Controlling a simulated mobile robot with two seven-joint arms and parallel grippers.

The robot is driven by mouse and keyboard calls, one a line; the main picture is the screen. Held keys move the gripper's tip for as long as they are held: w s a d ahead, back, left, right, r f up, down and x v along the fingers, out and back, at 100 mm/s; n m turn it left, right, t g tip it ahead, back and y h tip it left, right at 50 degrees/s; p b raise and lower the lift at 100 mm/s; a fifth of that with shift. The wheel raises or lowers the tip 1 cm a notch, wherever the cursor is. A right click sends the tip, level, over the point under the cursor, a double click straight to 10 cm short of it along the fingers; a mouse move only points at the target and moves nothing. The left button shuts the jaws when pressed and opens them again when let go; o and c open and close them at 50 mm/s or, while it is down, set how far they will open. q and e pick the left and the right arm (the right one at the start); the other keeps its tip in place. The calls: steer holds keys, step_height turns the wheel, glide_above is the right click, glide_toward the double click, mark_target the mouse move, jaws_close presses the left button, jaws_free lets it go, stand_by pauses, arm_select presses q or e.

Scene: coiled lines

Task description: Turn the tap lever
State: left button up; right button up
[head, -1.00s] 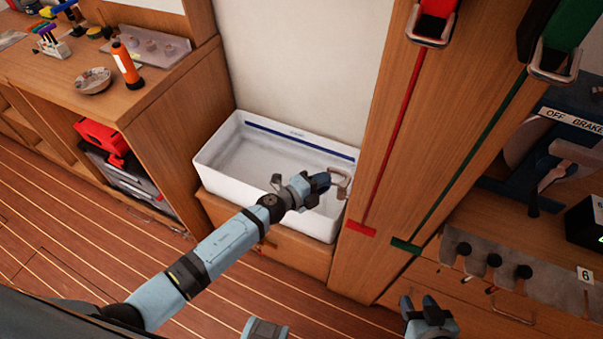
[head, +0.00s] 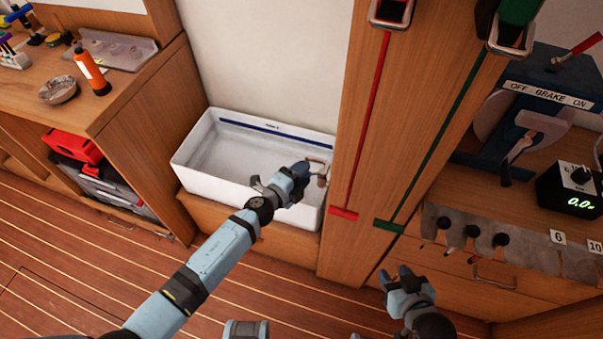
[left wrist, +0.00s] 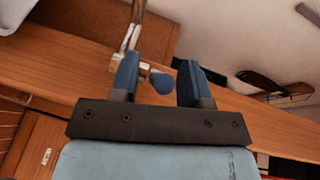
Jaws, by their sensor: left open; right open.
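The metal tap (head: 320,170) stands at the right end of a white basin (head: 195,165). My left gripper (head: 303,172) is beside the tap, over the basin's right end. In the left wrist view the left gripper (left wrist: 160,80) is open, with a small blue knob (left wrist: 161,83), seemingly the lever's end, showing between its fingers. The tap's metal pipe (left wrist: 132,35) rises behind the left finger. Whether a finger touches the knob I cannot tell. My right gripper (head: 398,278) is open and empty, low in front of the drawers.
A wooden post (head: 345,130) with red and green lines stands close to the right of the tap. A counter with an orange bottle (head: 92,72) is at left.

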arm_select(q)
steer(key=v, duration=1.3)
steer(key=shift+s+a, duration=0.2)
steer(key=shift+s, duration=0.15)
arm_select(e)
steer(key=shift+r, duration=0.15)
arm_select(q)
steer(key=shift+s, duration=0.1)
